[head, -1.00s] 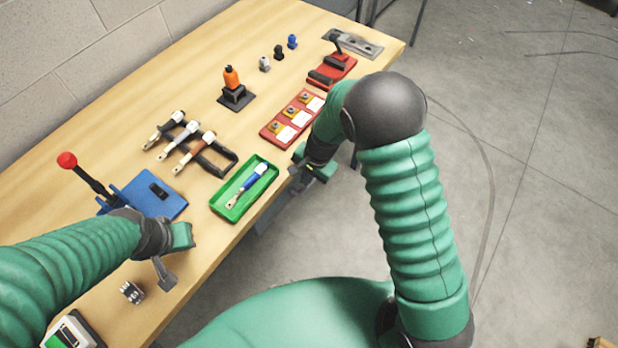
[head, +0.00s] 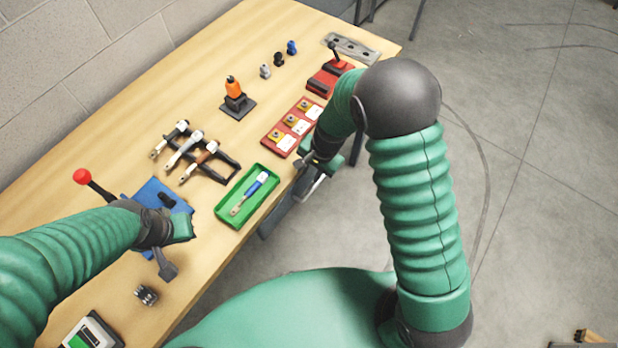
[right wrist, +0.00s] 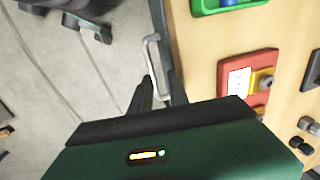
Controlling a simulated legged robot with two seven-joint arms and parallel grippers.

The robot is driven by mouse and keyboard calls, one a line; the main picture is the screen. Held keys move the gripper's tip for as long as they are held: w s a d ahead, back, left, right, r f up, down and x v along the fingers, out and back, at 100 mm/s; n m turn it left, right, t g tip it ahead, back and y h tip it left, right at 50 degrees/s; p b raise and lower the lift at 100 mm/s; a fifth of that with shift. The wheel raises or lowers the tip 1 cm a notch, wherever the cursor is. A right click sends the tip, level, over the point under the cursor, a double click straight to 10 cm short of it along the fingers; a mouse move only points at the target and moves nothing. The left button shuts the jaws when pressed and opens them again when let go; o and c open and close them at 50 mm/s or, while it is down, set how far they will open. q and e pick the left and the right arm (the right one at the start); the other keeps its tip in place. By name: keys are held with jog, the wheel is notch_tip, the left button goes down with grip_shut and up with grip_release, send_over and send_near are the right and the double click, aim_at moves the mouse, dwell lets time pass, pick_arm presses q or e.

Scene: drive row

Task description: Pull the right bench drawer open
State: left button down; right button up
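The drawer's light metal bar handle (right wrist: 152,52) sticks out from the bench's front side in the right wrist view. It also shows beside my gripper in the head view (head: 317,187). A grey drawer front (head: 275,217) shows under the bench edge, partly hidden by my right arm; I cannot tell whether it is pulled out at all. My right gripper (right wrist: 160,88) points down at the handle, its dark fingers apart on either side of the bar's near end. Contact is not clear. My left gripper (head: 178,250) is open and empty above the bench's near part.
The wooden bench (head: 215,275) carries a green tray (head: 222,212), a red block tray (head: 275,142), a blue plate with a red-knobbed lever (head: 82,176) and several tools.

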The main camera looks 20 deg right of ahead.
notch_tip(320, 180, up, 11)
jog(key=s+d+p, duration=0.1)
jog(key=p, duration=0.8)
jog(key=shift+s+d, duration=0.25)
jog(key=shift+s, duration=0.15)
jog(key=shift+f, duration=0.1)
notch_tip(320, 180, up, 16)
jog(key=s+d, duration=0.2)
jog(key=shift+d+r+p, duration=0.2)
jog(key=shift+r+p, duration=0.05)
jog(key=shift+p, duration=0.05)
